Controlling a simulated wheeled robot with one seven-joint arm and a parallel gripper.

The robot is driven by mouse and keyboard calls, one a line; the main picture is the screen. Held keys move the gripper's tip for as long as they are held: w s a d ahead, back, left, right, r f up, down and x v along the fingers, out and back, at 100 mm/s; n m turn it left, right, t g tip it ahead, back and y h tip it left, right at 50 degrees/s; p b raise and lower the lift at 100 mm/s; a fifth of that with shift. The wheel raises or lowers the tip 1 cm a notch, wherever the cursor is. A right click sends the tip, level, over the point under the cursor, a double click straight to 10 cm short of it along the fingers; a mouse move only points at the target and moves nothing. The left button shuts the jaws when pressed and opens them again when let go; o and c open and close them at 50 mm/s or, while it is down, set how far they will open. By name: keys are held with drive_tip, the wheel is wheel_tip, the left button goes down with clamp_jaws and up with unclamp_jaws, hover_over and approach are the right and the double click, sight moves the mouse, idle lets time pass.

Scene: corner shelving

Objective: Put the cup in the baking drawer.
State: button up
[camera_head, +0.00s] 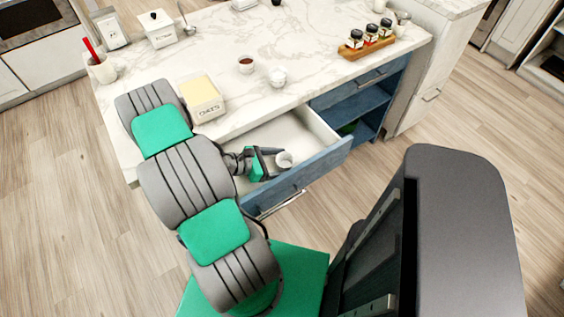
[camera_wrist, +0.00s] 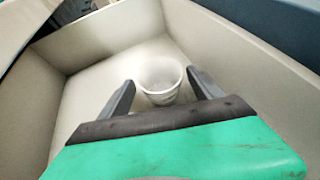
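A small white cup (camera_head: 285,159) is inside the open blue-fronted drawer (camera_head: 327,163) under the marble counter. In the wrist view the cup (camera_wrist: 160,80) appears upright, its rim toward the camera, over the pale drawer floor; whether it rests fully on the floor is hard to tell. My gripper (camera_head: 275,160) reaches into the drawer from the left. In the wrist view its two dark fingers (camera_wrist: 159,82) are spread, one on each side of the cup, with a visible gap to each side. The cup's lower part is partly hidden.
On the counter (camera_head: 220,50) stand a yellow-and-white box (camera_head: 202,99), a cup of dark liquid (camera_head: 246,65), a small white bowl (camera_head: 277,77) and a wooden rack of jars (camera_head: 367,42). An open blue shelf (camera_head: 358,105) lies right of the drawer. The drawer walls close in around my gripper.

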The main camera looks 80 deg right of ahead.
drive_tip(key=v, duration=0.7)
drive_tip(key=shift+w+a+r, duration=0.15)
drive_tip(key=shift+w, duration=0.05)
